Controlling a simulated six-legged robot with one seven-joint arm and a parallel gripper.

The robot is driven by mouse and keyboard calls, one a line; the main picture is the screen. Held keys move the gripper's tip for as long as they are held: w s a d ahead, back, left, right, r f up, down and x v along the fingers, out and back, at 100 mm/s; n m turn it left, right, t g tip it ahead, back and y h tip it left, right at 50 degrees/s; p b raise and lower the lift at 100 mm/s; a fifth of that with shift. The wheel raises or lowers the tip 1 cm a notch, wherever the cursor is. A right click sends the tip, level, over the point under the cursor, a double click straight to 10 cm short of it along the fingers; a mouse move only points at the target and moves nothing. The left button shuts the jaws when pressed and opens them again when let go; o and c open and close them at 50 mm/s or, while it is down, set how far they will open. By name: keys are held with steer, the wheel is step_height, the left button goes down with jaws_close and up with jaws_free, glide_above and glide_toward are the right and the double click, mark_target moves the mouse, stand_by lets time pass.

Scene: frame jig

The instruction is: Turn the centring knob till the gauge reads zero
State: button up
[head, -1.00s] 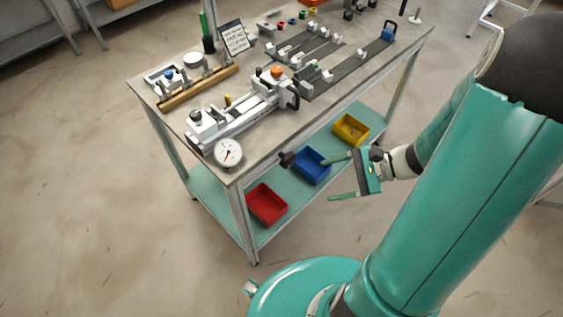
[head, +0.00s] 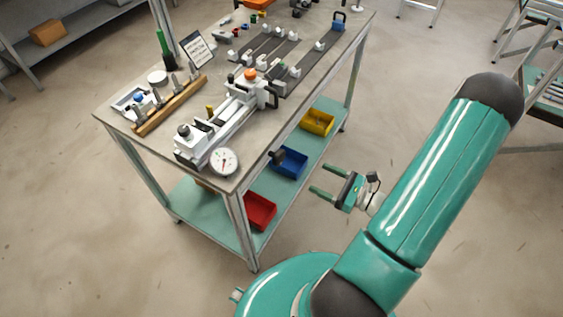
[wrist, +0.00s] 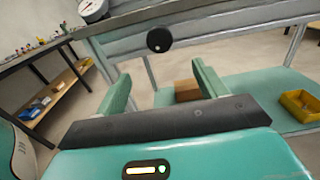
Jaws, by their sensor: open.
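The centring knob is a round black knob (head: 277,157) sticking out from the table's front edge. In the wrist view the knob (wrist: 159,40) is above and beyond my fingers, near the middle. The gauge (head: 224,161) is a white round dial with a red needle at the jig's near end; its reading is too small to tell. Part of the gauge (wrist: 93,8) shows at the top left of the wrist view. My gripper (head: 319,179) is open and empty, to the right of the knob and apart from it. Its two green fingers (wrist: 161,75) point towards the table side.
The jig table (head: 110,108) carries a white clamp fixture (head: 232,108), rails and a sign (head: 197,49). Its lower shelf holds red (head: 260,211), blue (head: 291,164) and yellow (head: 318,122) bins.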

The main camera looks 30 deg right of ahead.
mark_target(282, 159)
steer(key=x, duration=1.3)
steer(key=c, duration=1)
